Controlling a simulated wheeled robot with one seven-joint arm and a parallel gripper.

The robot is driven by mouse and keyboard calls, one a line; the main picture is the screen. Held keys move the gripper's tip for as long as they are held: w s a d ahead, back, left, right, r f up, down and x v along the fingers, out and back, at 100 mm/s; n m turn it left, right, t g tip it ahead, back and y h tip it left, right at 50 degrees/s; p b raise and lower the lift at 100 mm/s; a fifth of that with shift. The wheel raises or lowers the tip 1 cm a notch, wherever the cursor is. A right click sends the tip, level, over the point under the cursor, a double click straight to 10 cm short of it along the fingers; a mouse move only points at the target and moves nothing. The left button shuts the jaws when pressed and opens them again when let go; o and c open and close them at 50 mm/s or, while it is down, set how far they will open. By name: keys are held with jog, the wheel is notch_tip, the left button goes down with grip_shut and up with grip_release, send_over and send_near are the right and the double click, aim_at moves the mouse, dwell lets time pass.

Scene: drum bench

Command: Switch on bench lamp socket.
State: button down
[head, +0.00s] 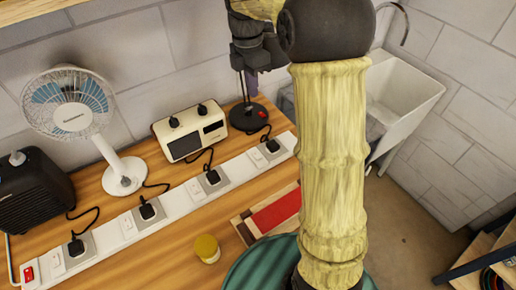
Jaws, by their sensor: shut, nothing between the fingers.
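A white power strip (125,228) runs diagonally along the wooden bench, with several plugs and a small white rocker switch beside each. The black bench lamp's round base (250,118) stands at the back right, with a small red button on it. Its cord leads to the plug (272,146) at the strip's right end; the white switch (258,158) is just left of that plug. I cannot tell that switch's position. My gripper (246,98) is shut and empty, pointing down in front of the lamp, beyond the strip. The lamp's upper part is mostly hidden behind it.
A white fan (122,173), a black speaker-like box (32,190) and a cream radio-like unit (190,132) stand behind the strip. A red switch (29,273) is at its left end. A yellow-lidded jar (207,248) stands in front. A white sink (405,95) is at right.

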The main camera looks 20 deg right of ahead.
aim_at(259, 158)
jog(key=s+f+p, duration=0.1)
jog(key=f, duration=0.7)
jog(key=f+p, duration=0.1)
jog(key=f, duration=0.7)
jog(key=s+d+f+p, duration=0.1)
jog(key=f, duration=0.7)
jog(key=shift+s, duration=0.35)
jog(key=shift+a, duration=0.1)
